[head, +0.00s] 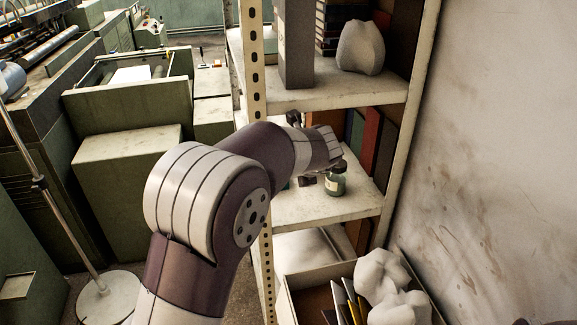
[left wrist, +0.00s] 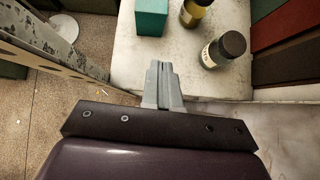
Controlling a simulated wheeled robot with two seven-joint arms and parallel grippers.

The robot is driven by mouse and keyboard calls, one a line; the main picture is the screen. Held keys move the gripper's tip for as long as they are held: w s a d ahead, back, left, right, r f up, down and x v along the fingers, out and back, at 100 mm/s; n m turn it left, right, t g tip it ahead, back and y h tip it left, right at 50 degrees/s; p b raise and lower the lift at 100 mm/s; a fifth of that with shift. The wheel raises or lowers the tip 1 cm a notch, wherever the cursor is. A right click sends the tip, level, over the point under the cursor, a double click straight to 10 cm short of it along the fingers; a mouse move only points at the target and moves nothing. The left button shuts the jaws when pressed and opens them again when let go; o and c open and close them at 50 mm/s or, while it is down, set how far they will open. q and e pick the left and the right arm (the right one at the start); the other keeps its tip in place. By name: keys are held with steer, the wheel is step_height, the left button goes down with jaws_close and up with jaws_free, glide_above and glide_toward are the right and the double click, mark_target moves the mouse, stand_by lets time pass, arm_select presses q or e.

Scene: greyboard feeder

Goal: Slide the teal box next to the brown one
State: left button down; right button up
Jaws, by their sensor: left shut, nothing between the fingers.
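The teal box (left wrist: 151,17) stands on the shelf board at the top of the left wrist view, near the shelf's left edge. My left gripper (left wrist: 163,68) is shut and empty, its fingertips pointing at the board just short of the box, with a visible gap. In the head view my left arm reaches into the middle shelf and hides most of the box and the gripper. I cannot make out a brown box for certain in either view.
A jar (head: 336,179) with a dark lid stands right of my gripper; it also shows in the left wrist view (left wrist: 222,50). A yellowish bottle (left wrist: 195,12) stands beside the teal box. Upright coloured boards (left wrist: 282,32) line the right side. A metal post (head: 254,70) edges the shelf.

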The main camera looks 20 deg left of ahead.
arm_select(q)
steer(key=x, duration=0.4)
steer(key=r+p+x, duration=0.1)
steer(key=x, duration=0.3)
steer(key=w+a+x, duration=0.1)
steer(key=x, duration=0.3)
steer(key=shift+w+a+f+p, duration=0.1)
steer(key=shift+w+a+p, duration=0.1)
steer(key=shift+p, duration=0.2)
steer(key=shift+w+a, duration=0.1)
steer(key=shift+a, duration=0.05)
steer(key=w+a+p, duration=0.1)
steer(key=p, duration=0.1)
steer(key=w+a+r+p, duration=0.1)
steer(key=p, duration=0.2)
steer(key=shift+w, duration=0.4)
steer(key=shift+f, duration=0.15)
arm_select(e)
step_height(320, 180, up, 7)
steer(key=shift+s, duration=0.45)
